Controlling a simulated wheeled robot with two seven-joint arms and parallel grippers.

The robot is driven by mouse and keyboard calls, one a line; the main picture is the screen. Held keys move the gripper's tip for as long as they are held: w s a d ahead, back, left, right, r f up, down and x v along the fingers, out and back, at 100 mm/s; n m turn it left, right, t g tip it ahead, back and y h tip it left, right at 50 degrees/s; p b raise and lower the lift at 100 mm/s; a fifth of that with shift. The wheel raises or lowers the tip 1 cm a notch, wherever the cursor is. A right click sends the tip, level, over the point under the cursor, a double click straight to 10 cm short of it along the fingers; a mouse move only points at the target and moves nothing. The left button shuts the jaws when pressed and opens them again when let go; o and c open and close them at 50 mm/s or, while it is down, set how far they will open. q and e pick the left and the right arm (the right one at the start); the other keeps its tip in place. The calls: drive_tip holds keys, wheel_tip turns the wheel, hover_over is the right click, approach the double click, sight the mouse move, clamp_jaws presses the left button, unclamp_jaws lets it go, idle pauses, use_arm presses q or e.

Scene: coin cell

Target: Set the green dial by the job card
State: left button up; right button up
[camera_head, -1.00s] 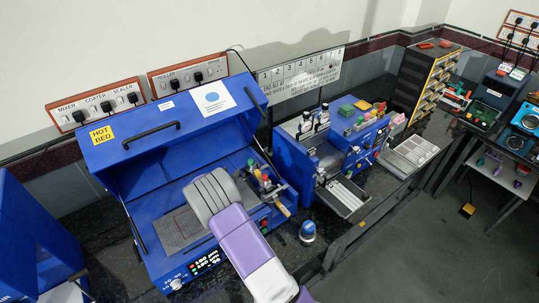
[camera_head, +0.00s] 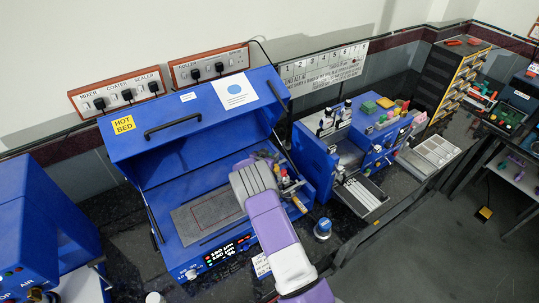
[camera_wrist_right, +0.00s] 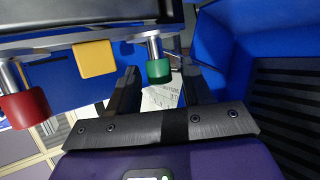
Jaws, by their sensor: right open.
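The green dial (camera_wrist_right: 158,68) is a short green knob on a metal stem in the right wrist view. It shows just beyond and between the fingers of my right gripper (camera_wrist_right: 160,88), which is open. I cannot tell whether a finger touches it. In the head view my right gripper (camera_head: 266,160) is over the right side of the blue hot bed machine (camera_head: 205,258), by its coloured knobs; its fingers are mostly hidden. A white printed paper (camera_wrist_right: 160,97) shows between the fingers; I cannot tell if it is the job card. My left gripper is not in view.
A red knob (camera_wrist_right: 22,108) and a yellow square knob (camera_wrist_right: 95,58) sit beside the green one. The raised lid (camera_head: 190,112) stands behind. A blue-capped jar (camera_head: 323,229) is on the dark bench, and another blue machine (camera_head: 318,160) stands to the right.

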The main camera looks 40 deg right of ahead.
clamp_jaws()
drive_tip(key=shift+w+m, duration=0.1)
drive_tip(key=shift+m, duration=0.2)
